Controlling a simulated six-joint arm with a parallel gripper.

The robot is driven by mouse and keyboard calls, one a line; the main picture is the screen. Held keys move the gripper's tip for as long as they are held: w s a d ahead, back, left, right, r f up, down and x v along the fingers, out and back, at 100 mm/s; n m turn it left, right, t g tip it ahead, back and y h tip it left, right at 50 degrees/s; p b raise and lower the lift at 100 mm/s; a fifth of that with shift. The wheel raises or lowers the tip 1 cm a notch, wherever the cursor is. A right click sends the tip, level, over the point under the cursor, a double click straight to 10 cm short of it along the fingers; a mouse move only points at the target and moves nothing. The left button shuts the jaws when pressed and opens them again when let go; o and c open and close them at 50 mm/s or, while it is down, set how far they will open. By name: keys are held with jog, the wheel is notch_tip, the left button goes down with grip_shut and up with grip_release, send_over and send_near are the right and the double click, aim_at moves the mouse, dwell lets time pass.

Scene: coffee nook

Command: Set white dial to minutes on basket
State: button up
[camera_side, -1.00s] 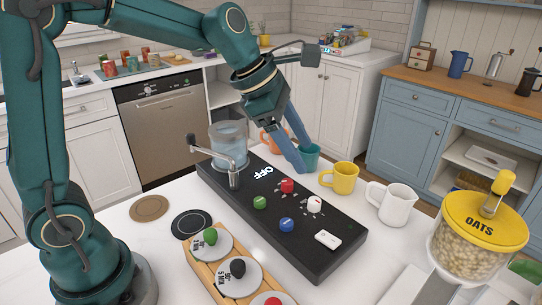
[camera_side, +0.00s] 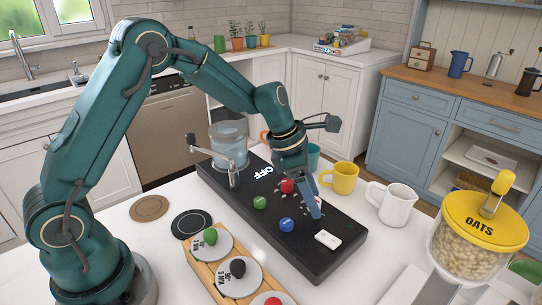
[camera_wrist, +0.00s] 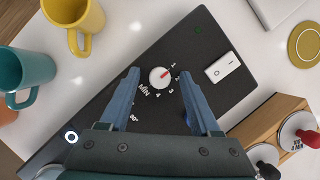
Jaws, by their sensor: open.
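The white dial (camera_wrist: 160,77) sits on the black panel (camera_wrist: 205,45) and carries a red pointer aimed up and right in the wrist view. "MIN" and small numerals are printed around it. My gripper (camera_wrist: 159,74) is open, its blue fingers on either side of the dial with gaps visible; contact is not seen. In the side view my gripper (camera_side: 314,214) hides most of the dial. A wooden holder (camera_side: 208,279) carries round grey discs with green (camera_side: 210,236), black (camera_side: 238,268) and red knobs; one disc reads "5 Min".
Red (camera_side: 287,186), green (camera_side: 260,202) and blue (camera_side: 286,224) dials and a white switch (camera_side: 327,239) share the panel. A yellow mug (camera_side: 344,180), white mug (camera_side: 397,204) and teal mug (camera_wrist: 30,73) stand beside it. An oats jar (camera_side: 470,255) is at right.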

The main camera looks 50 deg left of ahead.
grip_shut()
jog(key=shift+m, duration=0.3)
jog(key=m, duration=0.2)
jog(key=m+g+h, duration=0.1)
jog(key=m, duration=0.1)
jog(key=m+g, duration=0.1)
jog(key=m, duration=0.1)
jog(key=shift+w+a, duration=0.1)
jog(key=shift+w, duration=0.15)
jog(key=m+g, duration=0.2)
jog(key=m, duration=0.3)
jog(key=shift+w+m, duration=0.1)
jog(key=shift+m, duration=0.2)
jog(key=shift+r+g, duration=0.1)
jog(key=shift+g, duration=0.2)
grip_release()
